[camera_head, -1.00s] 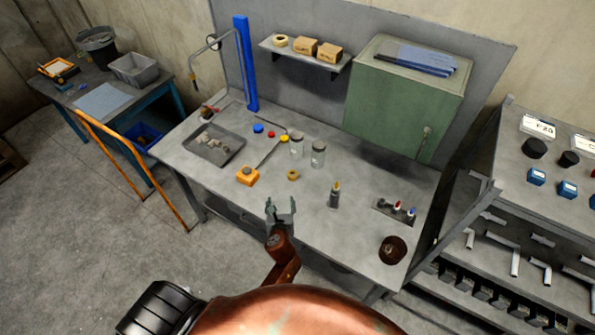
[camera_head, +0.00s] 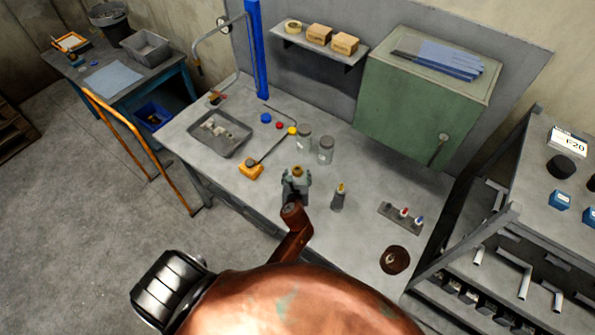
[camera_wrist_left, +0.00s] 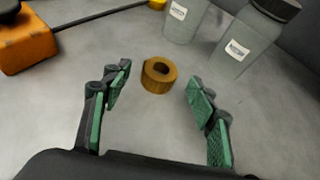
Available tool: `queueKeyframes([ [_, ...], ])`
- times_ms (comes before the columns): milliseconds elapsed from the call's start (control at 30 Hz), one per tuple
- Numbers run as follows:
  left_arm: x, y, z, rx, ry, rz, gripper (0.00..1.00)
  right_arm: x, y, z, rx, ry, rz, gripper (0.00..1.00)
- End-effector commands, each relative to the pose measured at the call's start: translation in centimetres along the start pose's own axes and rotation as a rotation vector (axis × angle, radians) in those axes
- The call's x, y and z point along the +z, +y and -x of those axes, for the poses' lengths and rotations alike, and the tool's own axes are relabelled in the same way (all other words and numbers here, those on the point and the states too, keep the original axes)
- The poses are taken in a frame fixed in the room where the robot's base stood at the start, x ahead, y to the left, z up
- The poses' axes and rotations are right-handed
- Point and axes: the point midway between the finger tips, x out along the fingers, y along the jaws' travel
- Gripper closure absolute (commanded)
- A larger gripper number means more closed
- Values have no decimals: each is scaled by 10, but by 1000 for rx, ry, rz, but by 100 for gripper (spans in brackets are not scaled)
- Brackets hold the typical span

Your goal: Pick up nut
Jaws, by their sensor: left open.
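The nut (camera_wrist_left: 158,76) is a brass-coloured ring lying flat on the grey workbench. In the left wrist view it sits just beyond and between the fingertips of my left gripper (camera_wrist_left: 157,88), which is open with green-padded fingers apart on either side. No contact with the nut shows. In the head view my left gripper (camera_head: 296,178) is over the front half of the bench, and the nut (camera_head: 298,170) shows at its fingertips, partly hidden. My right gripper is not in view.
Two labelled jars (camera_head: 326,150) stand behind the nut, and an orange block tool (camera_head: 251,169) lies to its left. A small bottle (camera_head: 339,198) stands to the right. A metal tray (camera_head: 220,134) with parts is at the left, and a green cabinet (camera_head: 415,110) is at the back right.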

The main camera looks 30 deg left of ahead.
Motion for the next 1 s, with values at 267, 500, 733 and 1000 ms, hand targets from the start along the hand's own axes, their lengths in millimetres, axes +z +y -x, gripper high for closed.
queueKeyframes([
  [267,0,0,-27,2,0,1,47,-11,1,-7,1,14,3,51],
  [500,0,1,-27,2,0,1,49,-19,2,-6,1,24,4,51],
  [733,0,1,-27,3,0,2,65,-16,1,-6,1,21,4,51],
  [1000,0,1,-27,3,0,2,84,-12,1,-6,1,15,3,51],
])
